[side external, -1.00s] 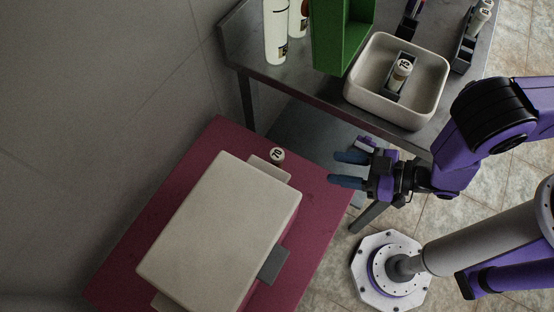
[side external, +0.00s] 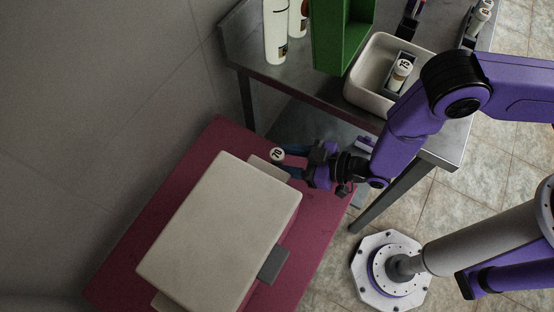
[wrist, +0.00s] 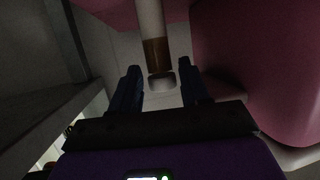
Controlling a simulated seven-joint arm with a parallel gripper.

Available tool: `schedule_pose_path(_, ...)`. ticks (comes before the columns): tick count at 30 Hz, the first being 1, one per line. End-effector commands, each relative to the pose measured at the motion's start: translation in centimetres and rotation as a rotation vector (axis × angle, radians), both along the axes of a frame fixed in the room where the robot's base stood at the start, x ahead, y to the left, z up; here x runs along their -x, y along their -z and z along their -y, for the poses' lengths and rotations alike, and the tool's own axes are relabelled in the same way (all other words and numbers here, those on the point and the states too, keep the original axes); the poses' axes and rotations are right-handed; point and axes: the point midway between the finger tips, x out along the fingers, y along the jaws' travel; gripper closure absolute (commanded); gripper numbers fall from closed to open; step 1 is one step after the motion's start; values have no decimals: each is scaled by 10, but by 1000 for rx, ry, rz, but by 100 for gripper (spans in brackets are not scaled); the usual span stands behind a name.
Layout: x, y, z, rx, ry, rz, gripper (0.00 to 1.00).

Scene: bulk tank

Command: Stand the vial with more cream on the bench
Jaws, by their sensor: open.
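A vial with a numbered white cap (side external: 277,154) stands at the tank's far edge. In the wrist view a pale vial with a brown band (wrist: 152,40) lies between my fingertips. A second vial with a numbered white cap (side external: 401,68) sits in a dark rack inside a white tub on the metal bench (side external: 440,146). I cannot compare the cream levels. My gripper (side external: 286,158) is open, its fingers reaching the first vial from the right; contact cannot be told. It also shows in the wrist view (wrist: 160,76).
The pale tank lid (side external: 220,235) lies on the magenta top (side external: 130,250), left of my gripper. The white tub (side external: 372,100) and a green box (side external: 330,40) stand on the bench. White bottles (side external: 276,35) stand at the back left. Another rack with a vial (side external: 475,25) is at the far right.

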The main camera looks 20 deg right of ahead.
Motion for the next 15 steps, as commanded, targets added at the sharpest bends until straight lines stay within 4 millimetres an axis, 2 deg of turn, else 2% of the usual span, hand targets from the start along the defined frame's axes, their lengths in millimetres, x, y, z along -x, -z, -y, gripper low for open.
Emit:
schedule_pose_path(4,-6,5,-9,1,0,-1,54)
schedule_pose_path(12,-7,5,-11,2,0,-1,54)
schedule_pose_path(13,-7,5,-11,2,0,-1,57)
schedule_pose_path(15,-7,5,-11,2,0,-1,80)
